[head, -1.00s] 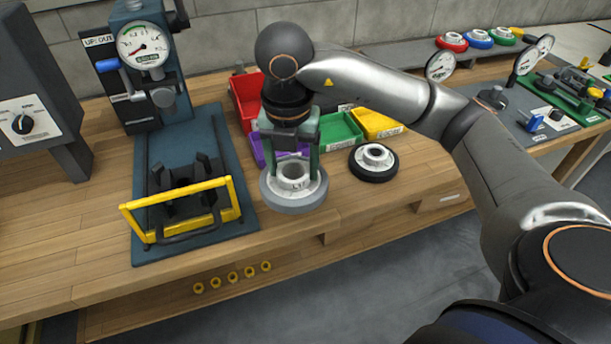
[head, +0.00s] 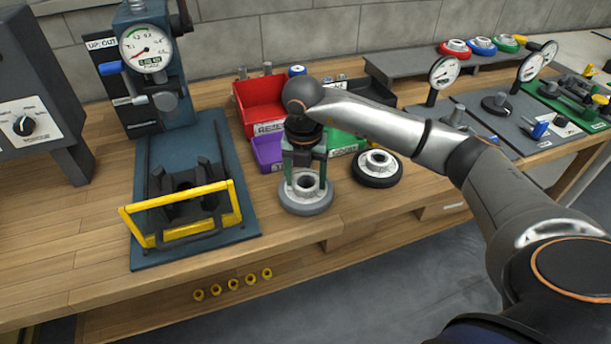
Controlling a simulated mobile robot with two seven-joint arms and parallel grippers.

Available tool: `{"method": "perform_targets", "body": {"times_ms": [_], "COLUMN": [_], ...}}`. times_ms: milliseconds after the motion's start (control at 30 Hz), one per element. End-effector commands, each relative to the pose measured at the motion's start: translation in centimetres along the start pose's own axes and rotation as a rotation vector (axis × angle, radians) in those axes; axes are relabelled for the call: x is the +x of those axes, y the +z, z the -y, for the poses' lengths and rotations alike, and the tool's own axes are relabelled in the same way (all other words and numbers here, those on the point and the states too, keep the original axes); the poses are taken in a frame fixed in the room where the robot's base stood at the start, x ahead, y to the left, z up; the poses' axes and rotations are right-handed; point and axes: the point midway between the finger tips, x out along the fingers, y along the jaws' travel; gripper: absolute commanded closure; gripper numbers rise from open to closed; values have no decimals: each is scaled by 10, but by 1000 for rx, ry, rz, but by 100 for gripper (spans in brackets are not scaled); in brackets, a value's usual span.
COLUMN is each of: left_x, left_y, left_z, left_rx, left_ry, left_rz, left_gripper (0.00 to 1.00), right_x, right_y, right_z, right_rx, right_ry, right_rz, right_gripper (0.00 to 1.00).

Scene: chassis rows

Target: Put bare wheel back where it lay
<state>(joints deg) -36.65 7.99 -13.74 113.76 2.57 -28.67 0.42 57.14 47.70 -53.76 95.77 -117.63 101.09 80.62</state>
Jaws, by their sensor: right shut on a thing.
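The bare wheel (head: 306,203) is a grey disc with a pale raised hub. It is near the front edge of the wooden bench, at the middle of the head view. My right gripper (head: 305,180) points down over it and is shut on its hub. The wheel looks level and at or just above the bench top; I cannot tell whether it touches. A wheel with a black tyre (head: 376,169) lies just right of it, with a small gap between. My left gripper is not in view.
Red (head: 262,104), purple (head: 268,151) and green (head: 343,142) bins stand behind the wheel. A blue press (head: 215,143) with a yellow guard frame (head: 134,228) stands left. Gauge fixtures (head: 444,72) stand right. Bare bench (head: 285,235) lies in front.

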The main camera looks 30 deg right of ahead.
Motion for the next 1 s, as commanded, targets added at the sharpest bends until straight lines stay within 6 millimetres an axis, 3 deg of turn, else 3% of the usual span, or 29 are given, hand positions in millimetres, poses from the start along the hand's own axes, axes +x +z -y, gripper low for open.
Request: {"method": "perform_targets", "body": {"times_ms": [267, 300, 500, 800, 1000], "left_x": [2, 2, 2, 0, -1], "left_y": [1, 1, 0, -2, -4], "left_z": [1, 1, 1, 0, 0], "left_rx": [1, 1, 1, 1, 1], "left_ry": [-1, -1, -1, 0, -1], "left_rz": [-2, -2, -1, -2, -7], "left_gripper": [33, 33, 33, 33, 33], "right_x": [2, 3, 2, -1, -26], "right_y": [0, 0, 0, 0, 1], "right_z": [-1, 0, 0, -1, -1], "right_rx": [0, 0, 0, 0, 0], "right_ry": [3, 2, 1, 2, 6], "right_rz": [2, 1, 1, 1, 4], "right_gripper": [100, 26, 3, 0, 0]}}
